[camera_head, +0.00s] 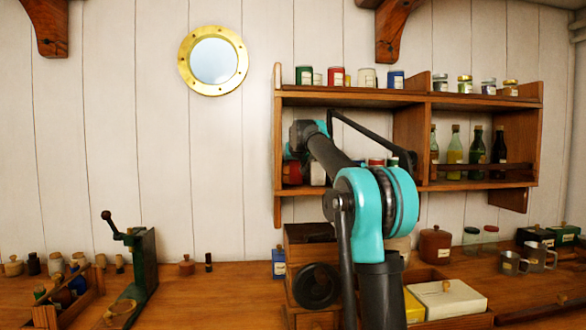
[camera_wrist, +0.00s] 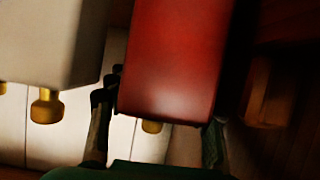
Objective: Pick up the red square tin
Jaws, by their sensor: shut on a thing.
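The red square tin (camera_wrist: 176,55) fills the middle of the wrist view. Its smooth red face is close to the camera. My gripper (camera_wrist: 160,112) has one dark finger on each side of the tin and is shut on it. In the head view a red block (camera_head: 291,173), likely this tin, shows at the left end of the lower shelf compartment. My arm hides most of that area, and the fingers cannot be made out there. Whether the tin still touches the shelf cannot be told.
A white container (camera_wrist: 50,42) stands close to the tin's left in the wrist view. The wooden shelf unit (camera_head: 355,100) has its upper board and divider near my arm. Several bottles (camera_head: 455,147) stand in the right compartment. The counter (camera_head: 215,290) below holds boxes and jars.

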